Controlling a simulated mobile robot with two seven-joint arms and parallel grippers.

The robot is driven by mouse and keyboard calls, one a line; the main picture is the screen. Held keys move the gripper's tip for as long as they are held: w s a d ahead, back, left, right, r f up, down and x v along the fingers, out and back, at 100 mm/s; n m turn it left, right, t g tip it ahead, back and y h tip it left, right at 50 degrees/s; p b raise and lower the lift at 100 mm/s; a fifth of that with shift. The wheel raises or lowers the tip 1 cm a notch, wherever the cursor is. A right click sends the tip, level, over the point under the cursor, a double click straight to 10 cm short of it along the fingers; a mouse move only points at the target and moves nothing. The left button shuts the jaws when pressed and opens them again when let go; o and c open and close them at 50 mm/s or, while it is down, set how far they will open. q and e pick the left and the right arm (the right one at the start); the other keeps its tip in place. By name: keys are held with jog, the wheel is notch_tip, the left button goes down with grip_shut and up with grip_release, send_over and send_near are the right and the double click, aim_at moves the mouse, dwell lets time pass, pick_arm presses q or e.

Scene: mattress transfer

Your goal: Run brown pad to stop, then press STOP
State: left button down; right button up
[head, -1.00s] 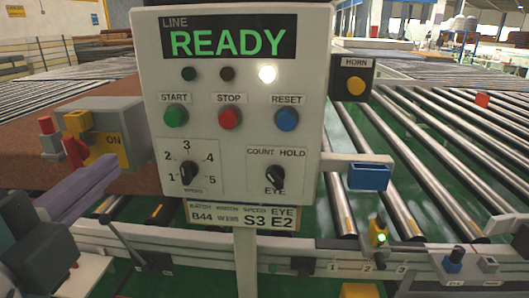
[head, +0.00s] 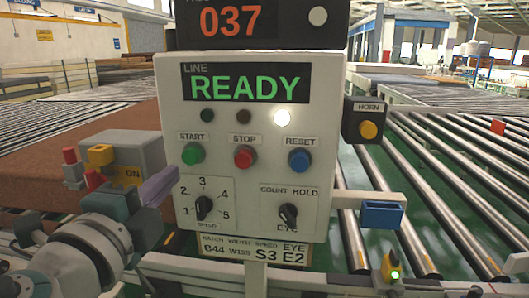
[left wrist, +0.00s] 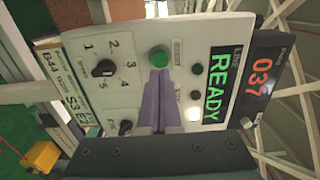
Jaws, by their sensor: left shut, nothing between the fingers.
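The white control panel (head: 250,225) stands in front of me and its screen (head: 246,86) reads READY in green. The green START button (head: 193,154), red STOP button (head: 245,158) and blue RESET button (head: 300,160) sit in a row below. My left gripper (head: 172,174) is shut and empty, just left of the panel. In the left wrist view its purple fingertips (left wrist: 158,76) point at the green START button (left wrist: 159,56); I cannot tell whether they touch it. The brown pad (head: 35,165) lies on the rollers at the left, partly hidden. My right gripper is not in view.
A counter (head: 230,22) above the panel reads 037, and a white lamp (head: 282,117) is lit. A speed dial (head: 204,208) and an eye knob (head: 287,214) sit low on the panel. A grey switch box (head: 135,150) stands at left; bare rollers (head: 440,170) run at right.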

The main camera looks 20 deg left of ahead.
aim_at(189, 158)
pick_arm(q)
jog(key=shift+p+x, duration=0.3)
jog(key=shift+x, duration=2.1)
